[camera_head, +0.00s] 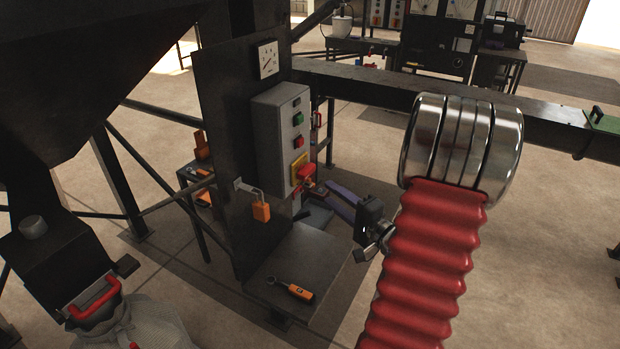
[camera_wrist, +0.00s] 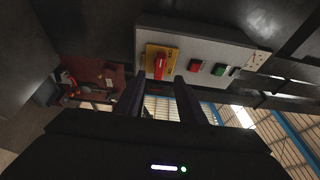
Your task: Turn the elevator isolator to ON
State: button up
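The elevator isolator is a red handle on a yellow plate (camera_head: 298,168) at the bottom of a grey control box (camera_head: 278,130). In the wrist view the red handle (camera_wrist: 160,67) lies across the box's long axis, on the yellow plate (camera_wrist: 151,57). My gripper (camera_head: 325,186) is at the isolator, with its fingers reaching toward it from the right. In the wrist view my gripper (camera_wrist: 161,82) is open, its dark fingers on either side of the handle's lower end. Contact with the handle cannot be told. Any ON or OFF lettering is too small to read.
Green (camera_head: 298,118) and red (camera_head: 299,142) buttons sit above the isolator. An orange padlock (camera_head: 261,211) hangs from a hasp on the dark panel, left of the box. An orange-handled tool (camera_head: 300,293) lies on the shelf (camera_head: 320,258) below. A dark beam (camera_head: 370,85) runs behind.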

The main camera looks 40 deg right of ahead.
aim_at(308, 176)
jog(key=w, duration=1.1)
jog(key=shift+d, duration=0.3)
jog(key=shift+c, duration=0.2)
grip_shut()
jog(key=shift+d, duration=0.1)
